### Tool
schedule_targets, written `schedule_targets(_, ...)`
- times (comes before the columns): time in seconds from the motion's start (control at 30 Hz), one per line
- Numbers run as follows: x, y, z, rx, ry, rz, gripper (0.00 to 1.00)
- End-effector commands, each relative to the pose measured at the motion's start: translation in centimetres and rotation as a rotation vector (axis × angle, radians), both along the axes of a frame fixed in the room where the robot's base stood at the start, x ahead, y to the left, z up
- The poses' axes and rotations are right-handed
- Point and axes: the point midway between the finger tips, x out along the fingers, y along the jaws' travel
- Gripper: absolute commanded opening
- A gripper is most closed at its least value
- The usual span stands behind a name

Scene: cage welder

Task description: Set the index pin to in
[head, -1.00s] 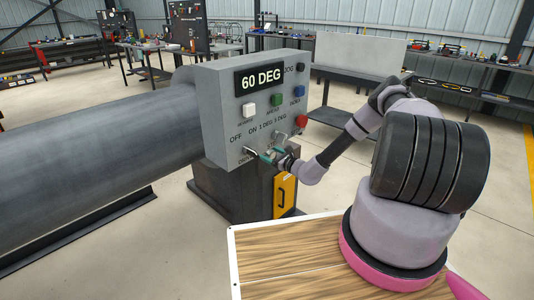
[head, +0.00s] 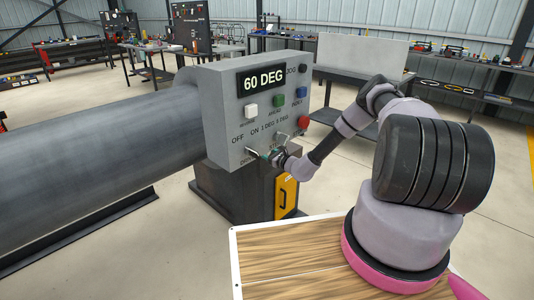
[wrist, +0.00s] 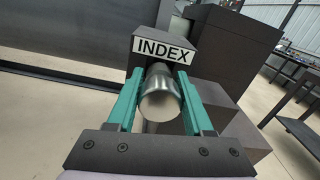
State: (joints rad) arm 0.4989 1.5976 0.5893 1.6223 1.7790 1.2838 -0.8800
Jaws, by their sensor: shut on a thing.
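In the wrist view the index pin (wrist: 160,100) is a shiny round metal cylinder with its end toward me. It sticks out from below a dark block with a white INDEX label (wrist: 165,49). My gripper (wrist: 158,88) has one teal finger on each side of the pin and is shut on it. In the head view my gripper (head: 267,155) is small, by the lower part of the grey control box (head: 222,125); the pin cannot be made out there. How deep the pin sits cannot be told.
The box's display (head: 262,78) reads 60 DEG, above several coloured buttons and small levers. A large grey cylinder (head: 90,140) lies to the left. A dark base with a yellow panel (head: 286,194) stands below. A wood-topped surface (head: 290,262) is in front.

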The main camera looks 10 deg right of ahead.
Motion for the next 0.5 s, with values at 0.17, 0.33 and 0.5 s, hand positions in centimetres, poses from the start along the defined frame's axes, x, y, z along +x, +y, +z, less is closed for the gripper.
schedule_targets(0.17, 0.33, 0.13, 0.08, 0.001, -0.001, -0.003, 0.00)
schedule_targets(0.33, 0.39, 0.16, 0.15, 0.001, -0.003, -0.003, 0.71)
schedule_targets(0.5, 0.31, 0.13, 0.10, 0.001, -0.001, -0.002, 0.82)
